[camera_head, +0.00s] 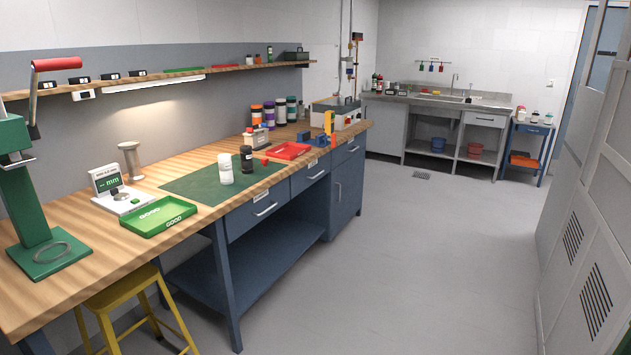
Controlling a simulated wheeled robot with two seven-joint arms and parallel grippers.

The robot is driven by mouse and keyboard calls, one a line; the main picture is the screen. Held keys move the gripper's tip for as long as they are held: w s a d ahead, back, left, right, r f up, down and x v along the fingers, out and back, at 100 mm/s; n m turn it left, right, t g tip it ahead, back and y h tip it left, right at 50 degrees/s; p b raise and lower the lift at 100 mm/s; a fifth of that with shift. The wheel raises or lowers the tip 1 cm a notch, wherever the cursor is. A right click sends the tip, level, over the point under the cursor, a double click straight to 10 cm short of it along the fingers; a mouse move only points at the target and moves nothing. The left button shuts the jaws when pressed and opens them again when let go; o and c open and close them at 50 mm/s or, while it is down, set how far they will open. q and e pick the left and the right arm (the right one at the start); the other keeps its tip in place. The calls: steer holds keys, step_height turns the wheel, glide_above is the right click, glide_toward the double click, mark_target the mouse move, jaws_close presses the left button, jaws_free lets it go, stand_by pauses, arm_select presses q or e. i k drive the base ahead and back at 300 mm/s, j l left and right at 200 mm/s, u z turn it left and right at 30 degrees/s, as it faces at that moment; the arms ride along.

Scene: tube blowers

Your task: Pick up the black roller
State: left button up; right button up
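A small upright black roller (246,160) stands on the far right part of the green mat (195,182) on the workbench. A white roller (225,170) of similar size stands just to its left and nearer, with a small gap between them. Neither of my grippers is in view, and nothing is seen touching the black roller.
On the wooden workbench (60,295) stand a green tray (158,222), a white gauge (108,190), a red tray (290,152) and a green press (25,200). A yellow stool (120,292) stands at its front. The grey floor (400,250) to the right is clear.

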mark_target(246, 154)
steer(key=i+l+u, duration=0.1)
steer(key=i, duration=0.3)
steer(key=i+l+u, duration=0.1)
steer(key=i, duration=0.25)
steer(key=i+l+u, duration=0.1)
steer(key=i, duration=0.3)
